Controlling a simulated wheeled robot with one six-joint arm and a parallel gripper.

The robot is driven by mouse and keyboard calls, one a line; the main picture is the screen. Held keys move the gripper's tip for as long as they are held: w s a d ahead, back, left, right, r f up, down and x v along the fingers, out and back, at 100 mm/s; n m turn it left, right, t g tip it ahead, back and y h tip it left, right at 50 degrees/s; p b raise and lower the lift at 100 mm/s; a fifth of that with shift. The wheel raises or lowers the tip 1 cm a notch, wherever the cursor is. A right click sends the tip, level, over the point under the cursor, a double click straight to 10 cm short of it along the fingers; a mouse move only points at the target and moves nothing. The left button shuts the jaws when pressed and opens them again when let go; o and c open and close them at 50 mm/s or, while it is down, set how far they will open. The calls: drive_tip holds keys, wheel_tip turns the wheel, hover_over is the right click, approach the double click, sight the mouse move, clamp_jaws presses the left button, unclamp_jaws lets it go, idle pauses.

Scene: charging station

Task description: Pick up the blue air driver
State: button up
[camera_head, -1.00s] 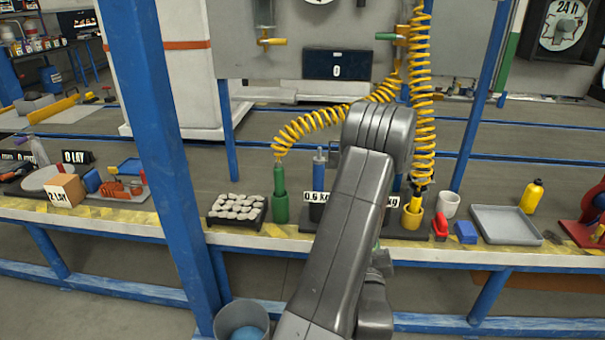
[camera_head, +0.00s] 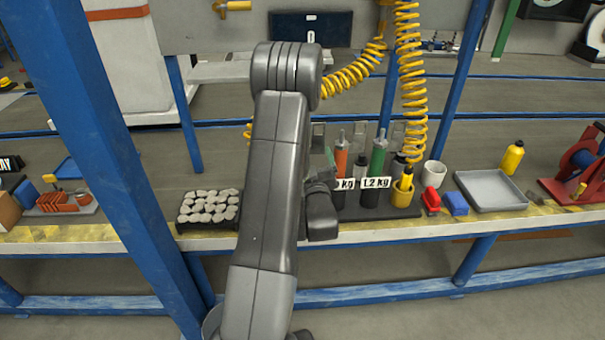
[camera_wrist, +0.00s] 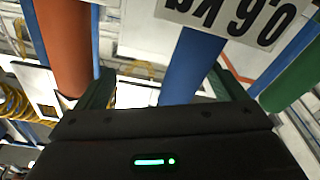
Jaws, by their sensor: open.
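The blue air driver (camera_wrist: 190,65) shows as a blue cylinder in the wrist view, between the two fingers of my gripper (camera_wrist: 167,82). The gripper is open, and clear gaps show beside the cylinder. A "0.6 kg" label (camera_wrist: 228,18) appears upside down by the blue cylinder. In the head view my arm hides the blue driver. An orange driver (camera_head: 341,160) and a green driver (camera_head: 377,157) stand upright just right of my arm. The orange driver also stands left of the blue one in the wrist view (camera_wrist: 65,45), with a green cylinder (camera_wrist: 292,78) at right.
A tray of grey stones (camera_head: 209,207) lies left of my arm. A blue post (camera_head: 110,150) rises at left. Yellow coiled hoses (camera_head: 411,85) hang above.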

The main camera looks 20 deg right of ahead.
drive_tip(key=shift+x, duration=1.4)
drive_tip(key=c, duration=1.3)
drive_tip(key=shift+c, duration=1.1)
drive_tip(key=shift+r, duration=0.15)
